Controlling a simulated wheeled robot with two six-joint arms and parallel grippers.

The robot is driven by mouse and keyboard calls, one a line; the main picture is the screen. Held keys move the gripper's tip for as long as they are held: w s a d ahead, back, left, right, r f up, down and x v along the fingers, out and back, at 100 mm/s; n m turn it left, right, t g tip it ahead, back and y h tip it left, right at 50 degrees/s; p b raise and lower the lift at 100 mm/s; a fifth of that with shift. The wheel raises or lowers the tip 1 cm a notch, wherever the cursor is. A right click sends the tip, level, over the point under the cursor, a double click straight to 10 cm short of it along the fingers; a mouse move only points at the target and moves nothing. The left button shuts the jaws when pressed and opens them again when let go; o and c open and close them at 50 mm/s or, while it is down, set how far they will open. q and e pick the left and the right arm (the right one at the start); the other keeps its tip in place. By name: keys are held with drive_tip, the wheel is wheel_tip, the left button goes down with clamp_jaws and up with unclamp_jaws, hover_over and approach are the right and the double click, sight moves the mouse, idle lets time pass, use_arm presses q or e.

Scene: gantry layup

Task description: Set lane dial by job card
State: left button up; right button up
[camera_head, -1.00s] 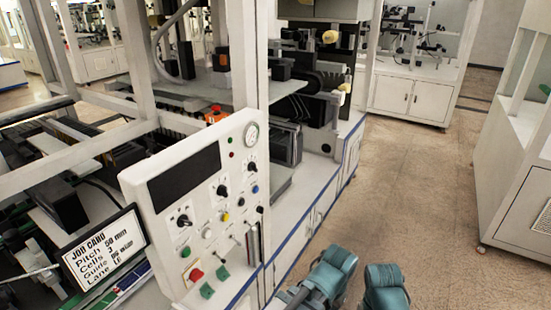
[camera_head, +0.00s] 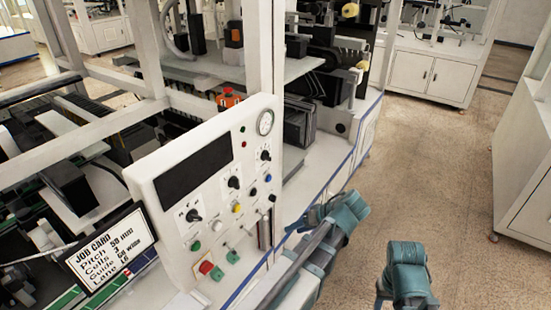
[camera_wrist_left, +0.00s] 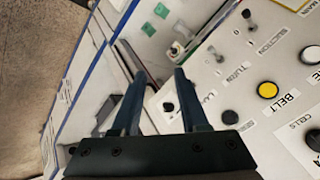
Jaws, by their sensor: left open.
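The white control panel (camera_head: 215,195) with knobs, buttons and toggles stands left of centre. A small black knob (camera_head: 272,198) at the panel's right edge seems to be the lane dial. In the left wrist view a dark knob (camera_wrist_left: 168,106) beside a label starting "LA" shows between the fingers, its pointer unreadable. My left gripper (camera_wrist_left: 154,60) is open, fingers towards the panel and apparently empty. My right gripper is out of view.
A yellow BELT button (camera_wrist_left: 267,90) and toggles (camera_wrist_left: 220,57) are close to the left gripper. A gauge (camera_head: 265,122) and red button (camera_head: 206,267) are on the panel. Machine frames stand behind and left. Open floor (camera_head: 430,170) lies to the right.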

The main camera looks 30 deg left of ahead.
use_arm(q)
drive_tip(key=w+r+n+y, duration=0.4)
drive_tip(key=r+n+y, duration=0.25)
drive_tip(key=r, duration=0.25)
drive_tip(key=n+t+y, duration=0.1)
drive_tip(key=n+y, duration=0.3)
drive_tip(key=n, duration=0.2)
approach(270, 157)
drive_tip(key=a, duration=0.8)
drive_tip(key=shift+w+a, duration=0.15)
drive_tip(key=shift+w, duration=0.25)
clamp_jaws()
